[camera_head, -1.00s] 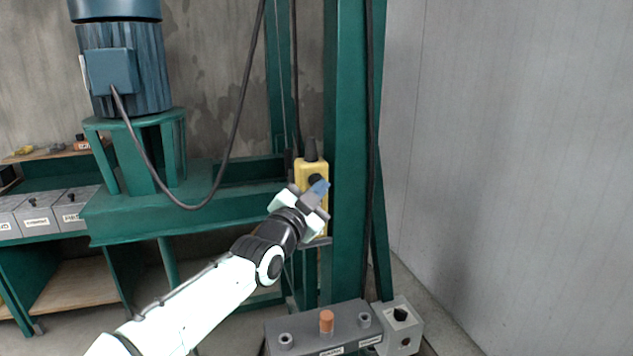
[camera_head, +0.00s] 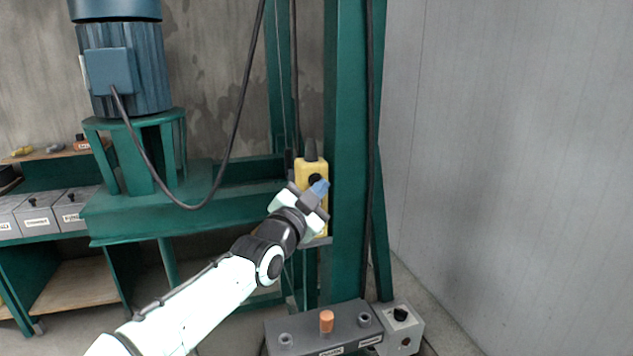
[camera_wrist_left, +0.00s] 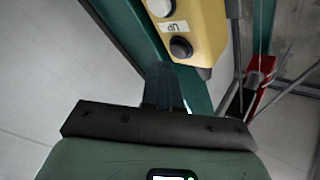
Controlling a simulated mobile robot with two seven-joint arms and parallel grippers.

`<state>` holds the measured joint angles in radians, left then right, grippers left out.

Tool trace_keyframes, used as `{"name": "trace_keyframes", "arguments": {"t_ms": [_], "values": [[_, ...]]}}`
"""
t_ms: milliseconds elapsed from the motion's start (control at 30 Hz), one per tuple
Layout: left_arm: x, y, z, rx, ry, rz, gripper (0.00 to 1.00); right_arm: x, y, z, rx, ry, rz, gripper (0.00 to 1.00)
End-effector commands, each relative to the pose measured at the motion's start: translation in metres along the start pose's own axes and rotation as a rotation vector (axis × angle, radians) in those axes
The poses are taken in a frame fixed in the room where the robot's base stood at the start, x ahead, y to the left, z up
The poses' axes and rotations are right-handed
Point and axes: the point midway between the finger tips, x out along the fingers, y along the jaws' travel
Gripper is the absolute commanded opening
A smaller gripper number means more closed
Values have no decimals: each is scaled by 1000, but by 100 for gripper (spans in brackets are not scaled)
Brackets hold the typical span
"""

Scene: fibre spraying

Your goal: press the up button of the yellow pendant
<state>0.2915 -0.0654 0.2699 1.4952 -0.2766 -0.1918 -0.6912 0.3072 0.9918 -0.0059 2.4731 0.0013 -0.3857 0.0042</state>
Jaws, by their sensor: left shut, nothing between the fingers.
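The yellow pendant (camera_head: 303,172) hangs against the green post in the head view, with my left gripper (camera_head: 320,187) in front of its middle. In the left wrist view the pendant (camera_wrist_left: 205,22) shows at the top, with a label reading "UP", a dark round button (camera_wrist_left: 180,47) beside that label and a pale round button (camera_wrist_left: 160,7) further up. My left gripper (camera_wrist_left: 164,85) is shut and empty, its fingertips just below the dark button. I cannot tell whether they touch the pendant. My right gripper is not in view.
The green post (camera_head: 350,150) stands right behind the pendant. A black cable (camera_head: 237,110) hangs left of it. A grey control box (camera_head: 322,330) with an orange knob stands below. A motor (camera_head: 125,65) sits at the upper left. The right wall (camera_head: 510,150) is bare.

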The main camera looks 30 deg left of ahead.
Motion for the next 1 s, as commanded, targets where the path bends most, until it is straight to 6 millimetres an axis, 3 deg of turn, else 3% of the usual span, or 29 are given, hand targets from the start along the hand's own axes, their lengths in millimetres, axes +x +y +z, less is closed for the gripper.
{"name": "trace_keyframes", "arguments": {"t_ms": [1000], "values": [[8, -6, 5, 1, 0, 0, 0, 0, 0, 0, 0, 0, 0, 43]]}}
